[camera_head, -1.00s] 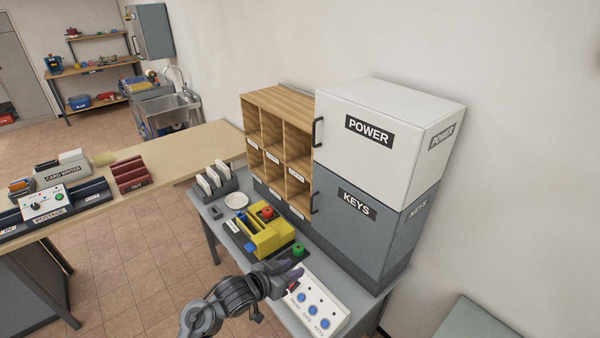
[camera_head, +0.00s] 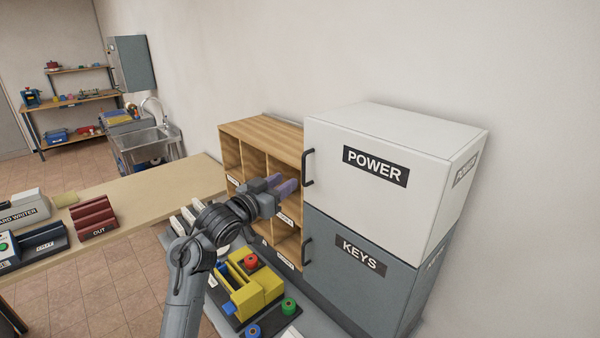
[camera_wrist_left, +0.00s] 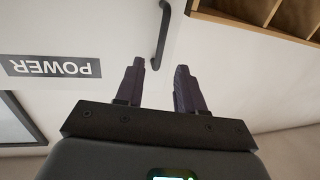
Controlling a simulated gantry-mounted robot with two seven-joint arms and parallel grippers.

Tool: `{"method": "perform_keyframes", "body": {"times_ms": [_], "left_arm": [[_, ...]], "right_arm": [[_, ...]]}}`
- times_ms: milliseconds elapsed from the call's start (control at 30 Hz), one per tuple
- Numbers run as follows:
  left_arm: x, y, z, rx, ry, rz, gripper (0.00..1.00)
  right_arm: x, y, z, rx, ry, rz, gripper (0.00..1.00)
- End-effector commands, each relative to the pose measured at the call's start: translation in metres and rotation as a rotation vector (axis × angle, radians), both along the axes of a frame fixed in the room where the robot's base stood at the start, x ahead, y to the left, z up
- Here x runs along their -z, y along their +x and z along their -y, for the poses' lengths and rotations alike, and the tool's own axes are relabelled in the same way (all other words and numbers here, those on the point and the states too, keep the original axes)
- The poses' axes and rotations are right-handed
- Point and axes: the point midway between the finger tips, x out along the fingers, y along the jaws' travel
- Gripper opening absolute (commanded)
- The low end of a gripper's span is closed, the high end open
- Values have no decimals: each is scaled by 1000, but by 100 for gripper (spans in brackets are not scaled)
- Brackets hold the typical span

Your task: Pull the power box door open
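The white power box (camera_head: 400,225) sits on top of the grey keys box, its door shut and labelled POWER. Its dark vertical handle (camera_head: 308,167) is at the door's left edge. My left gripper (camera_head: 290,187) is in front of the wooden cubbies, a little left of the handle, and looks apart from it. In the left wrist view the gripper (camera_wrist_left: 161,80) is open, with a gap between its two dark fingers. The handle (camera_wrist_left: 162,35) lies just ahead of the fingertips there, and nothing is between the fingers. My right gripper is not in view.
The grey keys box (camera_head: 345,275) has its own dark handle (camera_head: 306,253) below. Wooden cubbies (camera_head: 262,127) stand left of the boxes. A yellow holder (camera_head: 255,295) with coloured spools is on the table beneath my left arm. The wall is behind.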

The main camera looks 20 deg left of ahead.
Motion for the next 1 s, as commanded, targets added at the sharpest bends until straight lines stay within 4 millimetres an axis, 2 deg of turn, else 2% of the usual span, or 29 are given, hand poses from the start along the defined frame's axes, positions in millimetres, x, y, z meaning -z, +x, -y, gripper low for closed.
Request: {"method": "perform_keyframes", "body": {"times_ms": [200,500,700,1000], "left_arm": [[-2,35,10,2,-1,-2,38],[-1,67,19,1,-2,-1,38],[0,75,21,1,1,-2,38],[1,77,21,0,0,-1,38]], "right_arm": [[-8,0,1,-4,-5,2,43],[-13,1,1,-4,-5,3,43],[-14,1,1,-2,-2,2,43],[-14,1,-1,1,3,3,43]]}}
